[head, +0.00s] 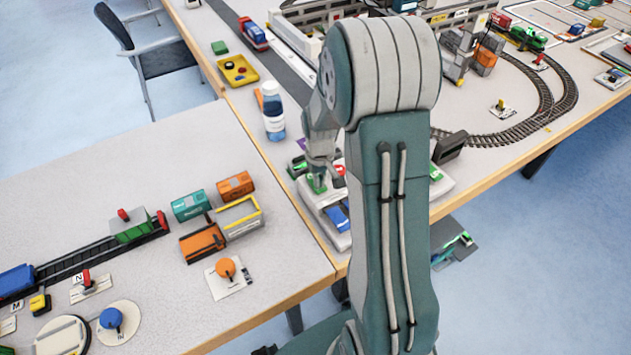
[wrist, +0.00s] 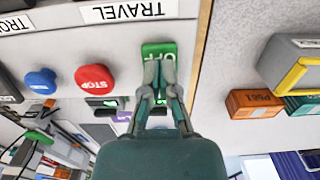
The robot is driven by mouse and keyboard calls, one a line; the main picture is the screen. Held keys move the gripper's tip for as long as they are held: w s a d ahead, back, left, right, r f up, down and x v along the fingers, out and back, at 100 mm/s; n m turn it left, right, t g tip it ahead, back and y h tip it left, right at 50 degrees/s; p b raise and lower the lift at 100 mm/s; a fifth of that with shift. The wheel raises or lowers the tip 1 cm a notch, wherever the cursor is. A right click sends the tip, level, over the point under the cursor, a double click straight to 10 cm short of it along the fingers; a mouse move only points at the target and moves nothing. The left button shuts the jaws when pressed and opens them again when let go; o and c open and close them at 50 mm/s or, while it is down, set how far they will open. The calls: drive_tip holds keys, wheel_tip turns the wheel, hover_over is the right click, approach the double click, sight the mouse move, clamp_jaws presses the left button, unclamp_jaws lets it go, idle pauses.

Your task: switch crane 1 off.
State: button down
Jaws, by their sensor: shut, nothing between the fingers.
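A pale control panel (wrist: 118,48) shows in the wrist view, with a green switch (wrist: 158,46) marked with upside-down lettering that looks like OFF. My gripper (wrist: 160,62) is shut and empty, its fingertips at the lettered face of the green switch and covering part of it. I cannot tell whether they press it. A red STOP button (wrist: 95,77) and a blue button (wrist: 41,79) are left of the switch. In the head view my gripper (head: 317,178) points down at the panel (head: 312,197) near the table edge; my arm hides much of the panel.
A white bottle with a blue band (head: 273,112) stands behind my gripper. Toy containers, including an orange one (head: 236,186), and an orange knob (head: 226,267) are on the left table. Curved track (head: 535,125) lies at the right.

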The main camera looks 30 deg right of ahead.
drive_tip(key=shift+r, duration=3.5)
drive_tip(key=shift+r, duration=0.1)
